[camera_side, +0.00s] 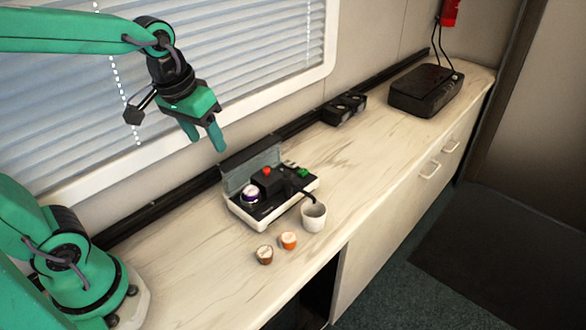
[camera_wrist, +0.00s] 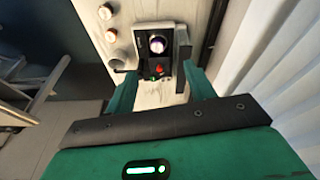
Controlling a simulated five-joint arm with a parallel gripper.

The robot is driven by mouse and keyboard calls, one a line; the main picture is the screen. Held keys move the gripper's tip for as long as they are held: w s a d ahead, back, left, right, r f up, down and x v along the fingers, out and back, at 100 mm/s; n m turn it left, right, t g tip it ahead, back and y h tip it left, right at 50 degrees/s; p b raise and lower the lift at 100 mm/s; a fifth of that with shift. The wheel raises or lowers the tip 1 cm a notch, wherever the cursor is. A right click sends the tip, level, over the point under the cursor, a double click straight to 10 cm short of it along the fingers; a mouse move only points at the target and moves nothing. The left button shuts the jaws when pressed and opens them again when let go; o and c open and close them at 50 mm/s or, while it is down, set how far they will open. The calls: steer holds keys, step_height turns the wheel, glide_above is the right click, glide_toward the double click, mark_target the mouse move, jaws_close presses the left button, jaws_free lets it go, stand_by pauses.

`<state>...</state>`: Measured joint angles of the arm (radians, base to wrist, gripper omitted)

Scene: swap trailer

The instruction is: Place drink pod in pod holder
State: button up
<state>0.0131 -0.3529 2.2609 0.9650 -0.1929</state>
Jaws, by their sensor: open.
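Two small drink pods stand on the counter in front of the drink machine, one brown (camera_side: 264,255) and one orange (camera_side: 288,240). They show at the upper left of the wrist view, one nearer (camera_wrist: 110,35) and one farther (camera_wrist: 106,12). The machine (camera_side: 240,214) has an open grey lid. A round white-rimmed piece with a purple-dark middle (camera_side: 250,193) sits in its left part and also shows in the wrist view (camera_wrist: 157,45). I cannot tell if it is a pod or the bare holder. My gripper (camera_side: 206,143) is open and empty, high above the counter; both fingers show in the wrist view (camera_wrist: 158,76).
A white cup (camera_side: 313,216) stands at the machine's front right, near the counter edge. A black double-socket block (camera_side: 344,108) and a dark box with cables (camera_side: 425,88) lie farther right. Window blinds (camera_side: 240,60) stand behind. Counter left of the machine is clear.

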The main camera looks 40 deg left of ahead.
steer(key=s+m+t, duration=0.2)
steer(key=s, duration=0.5)
steer(key=shift+a+r+t, duration=0.2)
steer(key=shift+r+t, duration=0.1)
steer(key=shift+r, duration=0.15)
